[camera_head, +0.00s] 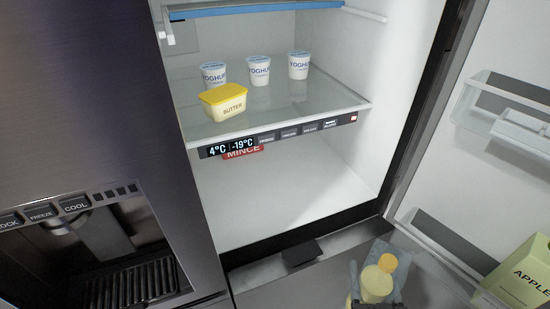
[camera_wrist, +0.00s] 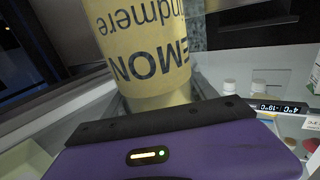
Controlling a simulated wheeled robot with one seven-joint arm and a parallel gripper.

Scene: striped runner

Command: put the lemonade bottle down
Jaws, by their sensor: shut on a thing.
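The lemonade bottle (camera_head: 377,284) is pale yellow with a yellow cap, at the bottom right of the head view, in front of the open fridge. In the wrist view its label, reading LEMON upside down, fills the upper middle (camera_wrist: 140,45). My gripper (camera_wrist: 160,100) is shut on the bottle, with a grey finger on each side of it. In the head view the bottle looks roughly upright, and its lower part is cut off by the frame edge.
The fridge shelf (camera_head: 290,108) holds three yoghurt pots (camera_head: 258,71) and a butter tub (camera_head: 225,103), with free room at right. A mince pack (camera_head: 243,153) sits below, partly hidden by the display. The open door holds an apple carton (camera_head: 525,275).

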